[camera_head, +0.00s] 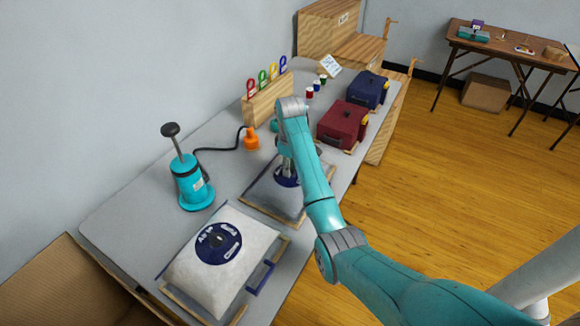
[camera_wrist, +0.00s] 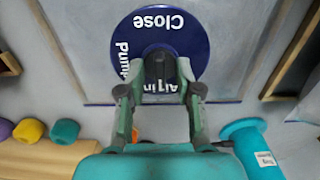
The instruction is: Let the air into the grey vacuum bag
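The grey vacuum bag (camera_head: 262,195) lies flat on the table, partly hidden by my arm. Its round blue valve disc (camera_wrist: 193,30) shows the words "Close", "Pump" and a partly covered "Air in" in the wrist view. A dark knob (camera_wrist: 160,66) stands at the disc's middle. My gripper (camera_wrist: 160,76) is down over the disc, with one finger on each side of the knob. "Air in" is on the side of the disc towards my gripper. I cannot tell whether the fingers press on the knob or stand just clear of it.
A white bag (camera_head: 190,272) with a similar disc lies nearer. A teal pump (camera_head: 192,185) with a black hose and orange nozzle (camera_head: 251,139) stands left. A wooden rack (camera_head: 268,100) with coloured tags is behind. Red (camera_head: 342,124) and blue (camera_head: 368,90) packed bags lie further along the table.

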